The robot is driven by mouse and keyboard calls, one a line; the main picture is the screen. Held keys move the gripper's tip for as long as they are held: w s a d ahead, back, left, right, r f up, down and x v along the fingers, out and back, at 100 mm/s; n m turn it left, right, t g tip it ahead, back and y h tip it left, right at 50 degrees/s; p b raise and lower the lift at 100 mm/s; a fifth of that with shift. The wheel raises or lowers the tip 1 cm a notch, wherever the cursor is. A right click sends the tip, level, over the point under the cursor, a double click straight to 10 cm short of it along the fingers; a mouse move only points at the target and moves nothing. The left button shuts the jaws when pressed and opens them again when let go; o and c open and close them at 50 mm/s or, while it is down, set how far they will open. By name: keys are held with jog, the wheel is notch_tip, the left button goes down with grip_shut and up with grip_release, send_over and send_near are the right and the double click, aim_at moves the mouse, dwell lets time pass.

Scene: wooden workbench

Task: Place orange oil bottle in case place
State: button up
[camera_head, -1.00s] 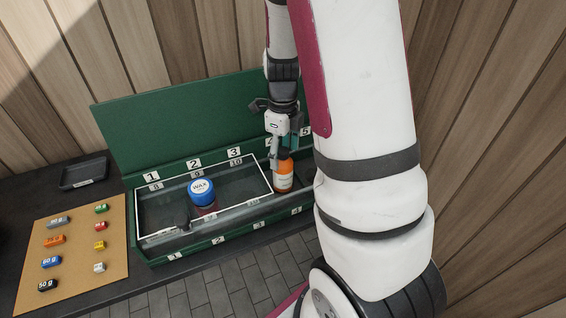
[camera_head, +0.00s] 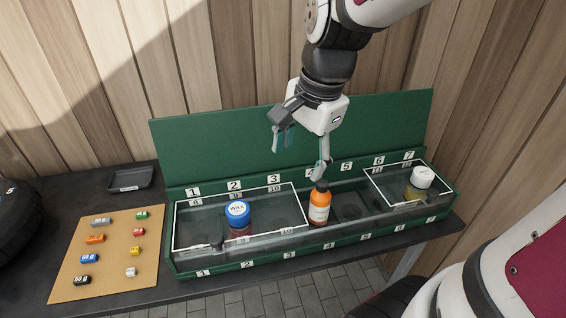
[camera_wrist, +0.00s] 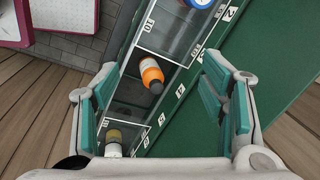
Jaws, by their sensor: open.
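The orange oil bottle (camera_head: 320,205), with a black cap and white label, stands upright in the green case (camera_head: 190,140), in line with the front label 4. It also shows in the wrist view (camera_wrist: 151,72), beyond my fingers and between their lines. My gripper (camera_head: 302,158) is open and empty above the case, just behind and above the bottle's cap, apart from it. In the wrist view both teal-padded fingers (camera_wrist: 162,100) are spread wide with nothing between the pads.
A blue-lidded wax jar (camera_head: 238,214) stands at the case's left, and a white-capped jar (camera_head: 420,180) at its right. White-framed clear covers lie over both end sections. The raised green lid stands behind.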

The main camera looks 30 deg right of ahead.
jog(key=s+a+r+n+t, duration=0.1)
jog(key=s+a+r+n, duration=0.1)
jog(key=s+n, duration=0.3)
jog(key=s+a+r+n+t, duration=0.1)
jog(key=s+a+n, duration=0.3)
jog(key=n, duration=0.6)
jog(key=shift+s+a+r+n+h, duration=0.15)
jog(key=shift+s+r+n+h, duration=0.2)
jog(key=shift+s+r, duration=0.3)
